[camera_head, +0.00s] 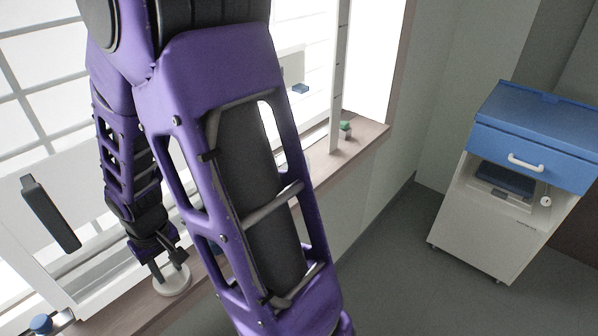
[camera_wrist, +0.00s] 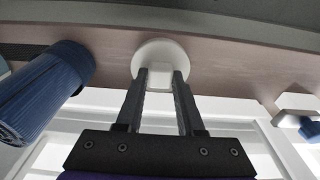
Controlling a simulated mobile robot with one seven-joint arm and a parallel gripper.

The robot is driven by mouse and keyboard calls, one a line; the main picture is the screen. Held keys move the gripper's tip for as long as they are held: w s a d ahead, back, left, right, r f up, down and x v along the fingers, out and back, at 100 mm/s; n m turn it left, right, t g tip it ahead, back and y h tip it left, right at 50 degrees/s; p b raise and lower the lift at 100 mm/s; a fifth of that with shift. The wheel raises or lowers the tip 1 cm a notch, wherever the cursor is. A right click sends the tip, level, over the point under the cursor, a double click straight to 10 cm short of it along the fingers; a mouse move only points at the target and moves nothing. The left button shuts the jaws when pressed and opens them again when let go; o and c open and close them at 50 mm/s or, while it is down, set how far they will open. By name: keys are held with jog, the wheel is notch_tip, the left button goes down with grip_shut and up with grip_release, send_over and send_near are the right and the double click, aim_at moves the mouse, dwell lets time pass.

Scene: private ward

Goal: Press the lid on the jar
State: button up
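A round white disc with a raised block-like knob, which looks like the lid (camera_wrist: 160,51), is at the top centre of the wrist view. In the head view, the white disc (camera_head: 173,284) is low on the windowsill. My gripper (camera_wrist: 160,76) has its two dark fingers on either side of the knob; I cannot tell whether they press on it. In the head view, my gripper (camera_head: 160,256) points down just above the disc. I cannot make out a jar body under the disc. A ribbed blue cylinder (camera_wrist: 42,95) lies to the left in the wrist view.
The brown windowsill (camera_head: 355,138) runs along the bright window, with a small green object (camera_head: 346,126) at its far end. A blue-topped item (camera_head: 41,324) is at the lower left. A white-and-blue bedside cabinet (camera_head: 490,220) stands at right. Grey floor between is clear.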

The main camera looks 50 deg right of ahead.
grip_shut()
jog(key=shift+r+p, duration=1.6)
jog(key=shift+r, duration=0.25)
dwell(0.4)
notch_tip(320, 180, up, 5)
jog(key=p, duration=0.4)
jog(key=shift+f, duration=0.15)
